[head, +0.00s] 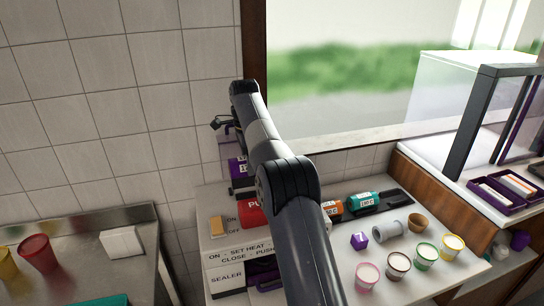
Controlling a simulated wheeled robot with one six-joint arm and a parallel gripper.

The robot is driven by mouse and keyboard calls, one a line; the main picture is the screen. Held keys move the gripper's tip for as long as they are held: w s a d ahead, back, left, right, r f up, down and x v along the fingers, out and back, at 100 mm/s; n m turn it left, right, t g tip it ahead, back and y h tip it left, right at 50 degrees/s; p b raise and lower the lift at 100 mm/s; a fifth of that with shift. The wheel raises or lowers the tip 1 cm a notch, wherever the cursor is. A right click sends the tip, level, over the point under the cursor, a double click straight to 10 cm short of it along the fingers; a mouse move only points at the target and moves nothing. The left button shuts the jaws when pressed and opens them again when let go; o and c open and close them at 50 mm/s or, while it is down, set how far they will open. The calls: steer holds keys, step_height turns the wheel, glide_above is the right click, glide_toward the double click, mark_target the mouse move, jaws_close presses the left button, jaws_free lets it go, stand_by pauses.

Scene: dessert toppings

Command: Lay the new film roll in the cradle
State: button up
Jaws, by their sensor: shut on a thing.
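My gripper (222,124) shows only as small dark parts at the far end of my arm, against the tiled wall. My own arm hides most of its jaws. A purple film roll with a white label (237,167) shows just below it, partly behind my arm, at the back of the sealer (226,281). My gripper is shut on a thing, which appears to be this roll. The contact is hidden. The cradle cannot be made out clearly; I cannot tell whether the roll touches it.
A steel table (75,222) is at left.

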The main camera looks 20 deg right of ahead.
steer(key=shift+d, duration=0.45)
steer(key=shift+f, duration=2.75)
steer(key=o, duration=1.6)
steer(key=shift+o, duration=0.2)
steer(key=shift+r, duration=0.4)
steer(key=shift+r, duration=0.7)
steer(key=shift+r, duration=0.2)
